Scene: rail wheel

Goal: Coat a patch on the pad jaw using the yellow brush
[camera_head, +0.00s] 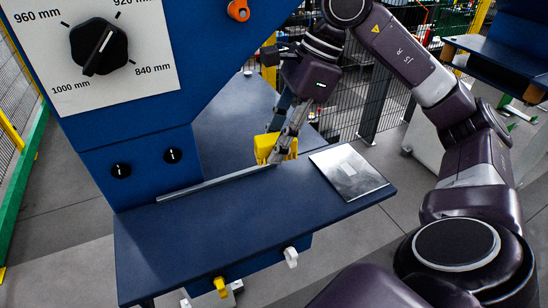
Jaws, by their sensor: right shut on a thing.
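My right gripper (281,150) reaches down from the upper middle to the far edge of the dark blue shelf, its grey fingers shut. A yellow piece (262,147) shows right at and behind the fingertips; it appears to be the yellow brush, held in the jaws. Its bristles cannot be made out, and the fingers hide part of it. I cannot pick out the pad jaw with certainty, nor any coated patch. My left gripper is not in view.
The dark blue shelf (225,222) carries a long grey strip (213,184) and a shiny metal plate (348,173). A blue machine body with a black dial (99,46) stands at left. Yellow (221,287) and white (291,257) knobs stick out below the shelf's front edge.

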